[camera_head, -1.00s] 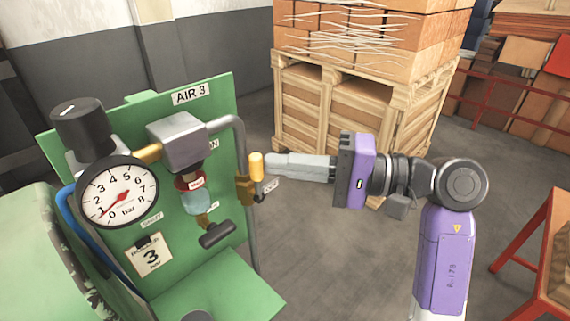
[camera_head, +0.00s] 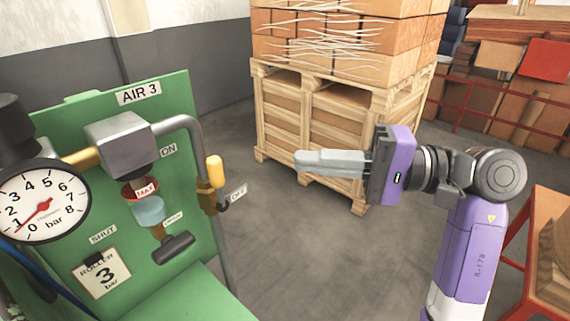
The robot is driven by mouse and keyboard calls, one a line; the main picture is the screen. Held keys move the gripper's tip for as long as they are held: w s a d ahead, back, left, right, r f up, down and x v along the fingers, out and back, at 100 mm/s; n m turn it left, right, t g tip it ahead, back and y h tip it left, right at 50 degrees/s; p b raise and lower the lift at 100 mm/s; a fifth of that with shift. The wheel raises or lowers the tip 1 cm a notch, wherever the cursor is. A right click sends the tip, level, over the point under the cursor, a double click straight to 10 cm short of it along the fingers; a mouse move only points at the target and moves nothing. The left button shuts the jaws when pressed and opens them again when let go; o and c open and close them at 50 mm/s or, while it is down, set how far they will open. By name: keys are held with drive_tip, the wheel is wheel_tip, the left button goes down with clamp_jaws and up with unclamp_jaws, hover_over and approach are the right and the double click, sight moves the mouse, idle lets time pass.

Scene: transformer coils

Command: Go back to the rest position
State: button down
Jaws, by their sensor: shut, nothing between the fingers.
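My gripper (camera_head: 300,161) is at the right of the picture, fingers together and pointing left, with nothing in them. It is held in the air in front of the pallet crate. Open space lies between its fingertips and the yellow-handled valve (camera_head: 214,171) on the green AIR 3 panel (camera_head: 180,110). The valve's yellow handle points up, between the ON and OFF labels. The pressure gauge (camera_head: 42,201) is at the far left, its red needle low on the scale, near 1 bar.
A wooden pallet crate (camera_head: 280,130) with boxes (camera_head: 345,45) on top stands behind my gripper. A red-framed table (camera_head: 515,255) is at the lower right, close to my arm. Grey floor (camera_head: 300,260) is clear between the panel and my arm.

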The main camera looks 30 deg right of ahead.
drive_tip(key=v, duration=0.3)
drive_tip(key=shift+s+d, duration=0.15)
drive_tip(key=shift+d, duration=0.05)
